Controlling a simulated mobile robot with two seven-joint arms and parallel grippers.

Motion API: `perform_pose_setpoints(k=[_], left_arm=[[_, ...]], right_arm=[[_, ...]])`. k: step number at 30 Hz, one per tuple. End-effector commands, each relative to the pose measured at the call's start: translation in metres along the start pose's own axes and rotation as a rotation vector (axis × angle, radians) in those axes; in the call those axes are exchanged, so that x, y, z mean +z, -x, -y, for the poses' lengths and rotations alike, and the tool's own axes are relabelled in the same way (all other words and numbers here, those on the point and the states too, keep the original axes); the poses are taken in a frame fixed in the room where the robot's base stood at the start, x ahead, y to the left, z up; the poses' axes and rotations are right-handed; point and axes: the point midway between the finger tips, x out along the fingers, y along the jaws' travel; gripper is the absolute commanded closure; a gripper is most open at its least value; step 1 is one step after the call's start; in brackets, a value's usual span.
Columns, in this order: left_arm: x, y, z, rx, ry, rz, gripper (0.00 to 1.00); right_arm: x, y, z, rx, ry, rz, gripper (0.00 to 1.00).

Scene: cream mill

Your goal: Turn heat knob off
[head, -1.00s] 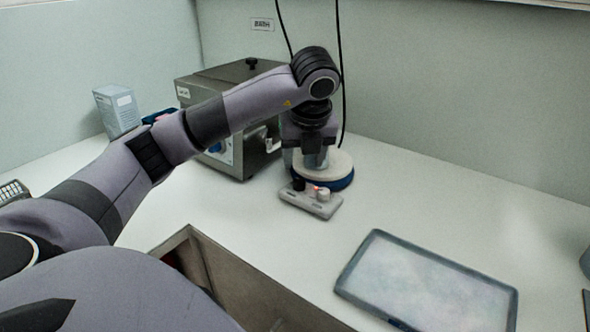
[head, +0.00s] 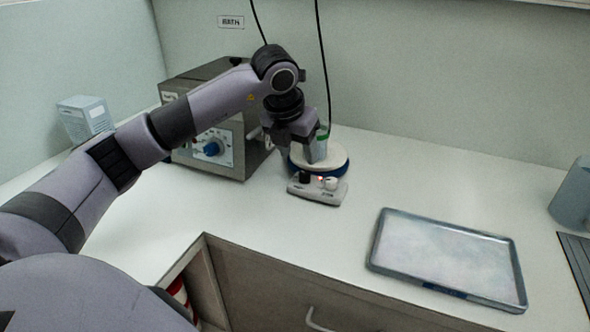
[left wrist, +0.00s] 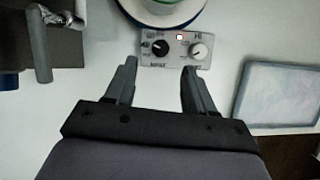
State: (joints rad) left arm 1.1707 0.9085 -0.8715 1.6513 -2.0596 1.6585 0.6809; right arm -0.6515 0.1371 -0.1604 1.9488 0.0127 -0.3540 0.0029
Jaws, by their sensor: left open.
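The hotplate stirrer has a round white top (head: 335,158) with a blue rim and a pale control panel (head: 318,192) at its front. The panel carries a black knob (head: 305,177) on the left and a white knob (head: 330,184) on the right, with a lit red lamp (head: 320,178) between them. The knobs' labels are too small to read surely. My left gripper (head: 302,158) points down over the panel, open and empty. In the left wrist view its fingertips (left wrist: 160,67) are apart, just short of the panel, with the black knob (left wrist: 161,47) roughly between them. Contact is not visible.
A grey metal bath (head: 232,120) with a blue dial stands left of the hotplate. A framed tray (head: 450,258) lies on the counter to the right. A grey container (head: 574,195) is at the right edge. The counter between hotplate and tray is clear.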

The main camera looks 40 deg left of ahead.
Motion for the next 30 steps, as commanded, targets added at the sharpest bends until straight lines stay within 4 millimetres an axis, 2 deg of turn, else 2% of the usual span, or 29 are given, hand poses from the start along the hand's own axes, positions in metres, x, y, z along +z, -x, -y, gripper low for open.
perform_pose_setpoints(k=[5, 15, 18, 28, 29, 30], left_arm=[[0.001, -0.008, 0.001, -0.007, -0.018, 0.001, 0.46], [0.001, -0.057, 0.002, -0.007, -0.016, 0.000, 0.46], [0.001, -0.066, 0.001, -0.006, -0.017, 0.001, 0.46], [0.001, -0.072, 0.001, -0.005, -0.017, 0.002, 0.46], [0.001, -0.072, 0.001, -0.006, -0.017, 0.002, 0.49], [0.001, -0.072, 0.001, -0.005, -0.016, 0.002, 0.62]], right_arm=[[-0.001, 0.001, 0.000, 0.000, 0.000, 0.000, 0.57], [-0.007, 0.005, -0.001, 0.001, 0.001, -0.001, 0.57], [-0.008, 0.005, -0.001, 0.001, 0.001, -0.001, 0.57], [-0.008, 0.005, -0.002, 0.002, 0.003, -0.002, 0.57], [-0.008, 0.005, -0.002, 0.002, 0.003, -0.002, 0.57], [-0.008, 0.005, -0.002, 0.002, 0.003, -0.002, 0.57]])
